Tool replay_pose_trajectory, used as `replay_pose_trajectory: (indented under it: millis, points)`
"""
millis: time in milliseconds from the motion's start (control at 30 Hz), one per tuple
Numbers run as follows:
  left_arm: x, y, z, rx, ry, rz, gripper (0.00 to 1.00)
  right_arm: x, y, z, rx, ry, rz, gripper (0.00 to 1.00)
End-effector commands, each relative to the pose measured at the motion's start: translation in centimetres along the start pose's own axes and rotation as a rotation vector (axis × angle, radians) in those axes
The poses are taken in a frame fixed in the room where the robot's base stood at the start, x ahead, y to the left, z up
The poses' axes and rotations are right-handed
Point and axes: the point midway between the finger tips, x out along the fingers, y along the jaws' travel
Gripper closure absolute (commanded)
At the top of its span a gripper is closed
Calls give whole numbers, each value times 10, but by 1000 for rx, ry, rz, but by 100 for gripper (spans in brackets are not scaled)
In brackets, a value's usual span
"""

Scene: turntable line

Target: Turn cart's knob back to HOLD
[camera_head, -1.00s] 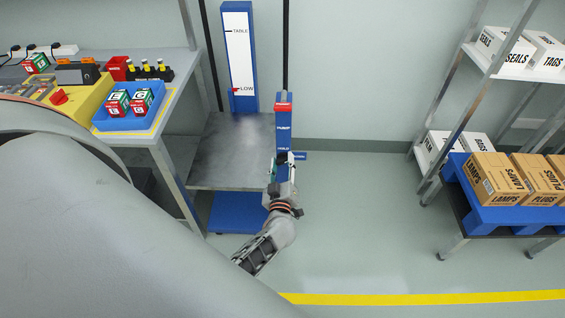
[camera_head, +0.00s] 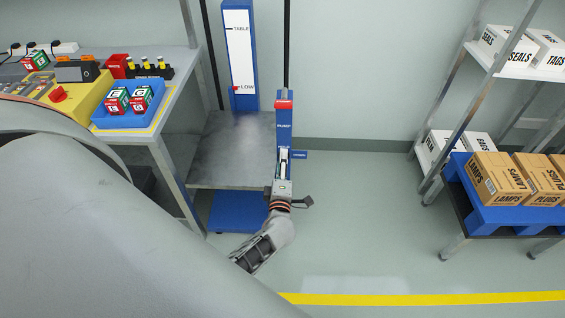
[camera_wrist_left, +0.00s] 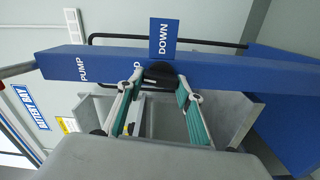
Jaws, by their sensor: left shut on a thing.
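The cart has a grey platform (camera_head: 235,150), a blue base (camera_head: 237,213) and a blue mast (camera_head: 251,50) with a scale marked TABLE and LOW; a red marker stands at LOW. Its blue control post (camera_head: 284,112) reads PUMP and has a red top. A blue DOWN plate (camera_wrist_left: 165,38) sticks out from the post's side. My left gripper (camera_head: 284,160) is at the post, shut on the black knob (camera_wrist_left: 160,72), which shows between its fingers in the left wrist view. The fingers partly cover the HOLD lettering, and the knob's pointer cannot be made out. My right gripper is not in view.
A workbench (camera_head: 170,105) at the left carries a blue tray (camera_head: 130,118) with lettered cubes and a yellow box (camera_head: 75,98). Shelving (camera_head: 465,95) and a blue pallet stand (camera_head: 500,215) with boxes are at the right. The floor (camera_head: 360,220) between is clear.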

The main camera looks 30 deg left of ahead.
Motion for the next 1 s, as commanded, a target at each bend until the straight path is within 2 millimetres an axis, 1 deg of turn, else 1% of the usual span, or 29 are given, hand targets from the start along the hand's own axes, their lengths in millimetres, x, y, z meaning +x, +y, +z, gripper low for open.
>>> replay_pose_trajectory:
  millis: [100, 333, 867, 900, 933, 967, 1000]
  points:
    - [0, -2, 0, -63, 0, -1, 86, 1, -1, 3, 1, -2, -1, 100]
    - [0, -2, 0, -136, 1, -1, 86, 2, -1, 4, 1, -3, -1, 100]
    - [0, -2, 0, -160, 1, -2, 86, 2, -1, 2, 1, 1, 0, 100]
    - [0, -2, 0, -160, 1, -2, 59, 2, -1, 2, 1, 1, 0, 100]
    - [0, -2, 0, -160, 1, -2, 51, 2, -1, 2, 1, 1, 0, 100]
    - [0, -2, 0, -160, 1, -2, 47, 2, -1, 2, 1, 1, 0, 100]
    - [0, -1, 0, -160, 1, -2, 47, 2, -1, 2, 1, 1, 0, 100]
